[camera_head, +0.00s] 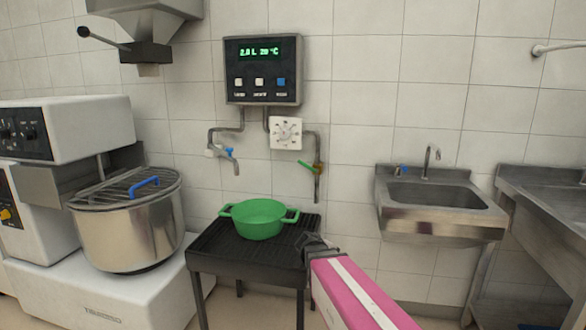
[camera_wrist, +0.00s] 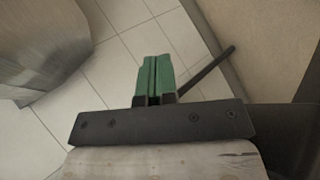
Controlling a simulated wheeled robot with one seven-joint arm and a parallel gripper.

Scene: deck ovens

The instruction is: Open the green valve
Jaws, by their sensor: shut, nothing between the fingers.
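The green valve (camera_head: 308,168) is a small green lever on a brass body, on the right-hand wall pipe under the control panel. The lever slants up to the left, and the pipe spout points down below it. My gripper (camera_head: 308,240) is low at the right edge of the black stand, below the valve and apart from it. In the wrist view my gripper's green fingers (camera_wrist: 154,77) are together with nothing between them, above the tiled floor. The valve is not in the wrist view.
A green pot (camera_head: 258,219) stands on the black stand (camera_head: 225,262) below the pipes. A mixer with a steel bowl (camera_head: 130,225) is at left, a steel sink (camera_head: 440,200) at right. The wall between valve and sink is clear.

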